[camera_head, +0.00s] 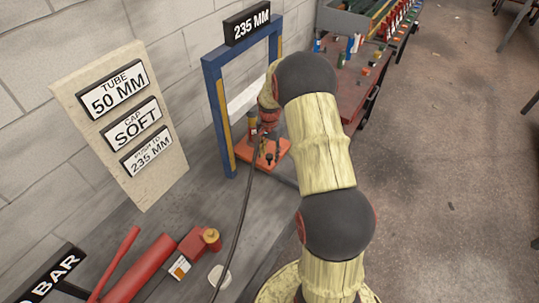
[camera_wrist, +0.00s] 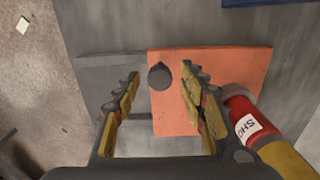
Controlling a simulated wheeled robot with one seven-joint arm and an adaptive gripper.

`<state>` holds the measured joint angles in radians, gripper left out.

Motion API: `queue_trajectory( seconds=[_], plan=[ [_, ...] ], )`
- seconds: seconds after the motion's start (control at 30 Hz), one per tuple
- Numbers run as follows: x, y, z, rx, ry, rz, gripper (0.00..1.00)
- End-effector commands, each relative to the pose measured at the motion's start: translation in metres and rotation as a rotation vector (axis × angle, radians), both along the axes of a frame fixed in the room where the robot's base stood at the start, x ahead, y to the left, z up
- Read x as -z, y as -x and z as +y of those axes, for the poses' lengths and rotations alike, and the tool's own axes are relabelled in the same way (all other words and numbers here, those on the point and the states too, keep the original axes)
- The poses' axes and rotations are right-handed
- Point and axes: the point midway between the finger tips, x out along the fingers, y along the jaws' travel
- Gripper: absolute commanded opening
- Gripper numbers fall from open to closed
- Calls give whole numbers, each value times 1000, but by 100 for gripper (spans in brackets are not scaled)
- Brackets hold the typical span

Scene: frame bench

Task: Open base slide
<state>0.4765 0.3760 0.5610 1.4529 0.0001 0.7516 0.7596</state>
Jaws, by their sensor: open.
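An orange base plate (camera_head: 283,148) lies at the foot of the blue frame; it also shows in the wrist view (camera_wrist: 225,70). A dark round knob (camera_wrist: 160,76) stands on it, near its left edge in the wrist view, and shows in the head view (camera_head: 269,158). My gripper (camera_wrist: 157,82) is open above the plate. The knob appears between or just beyond the fingertips; no contact shows. A grey plate or rail (camera_wrist: 110,70) lies beside and under the orange plate. How far the slide is out, I cannot tell.
A red cylinder (camera_wrist: 240,115) with a white label stands close to my right finger. The blue frame (camera_head: 213,95) with a "235 MM" sign rises around the plate. A sign board (camera_head: 165,175), a red tool (camera_head: 145,270) and a dark cable (camera_head: 245,200) are to the left.

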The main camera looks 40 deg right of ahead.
Motion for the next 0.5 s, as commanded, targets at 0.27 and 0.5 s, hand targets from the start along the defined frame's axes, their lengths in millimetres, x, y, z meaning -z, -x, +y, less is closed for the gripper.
queue_trajectory(
  seconds=[0.27,0.5],
  plan=[
    [0,0,0,0,0,0,41],
    [0,0,0,0,0,0,27]
  ],
)
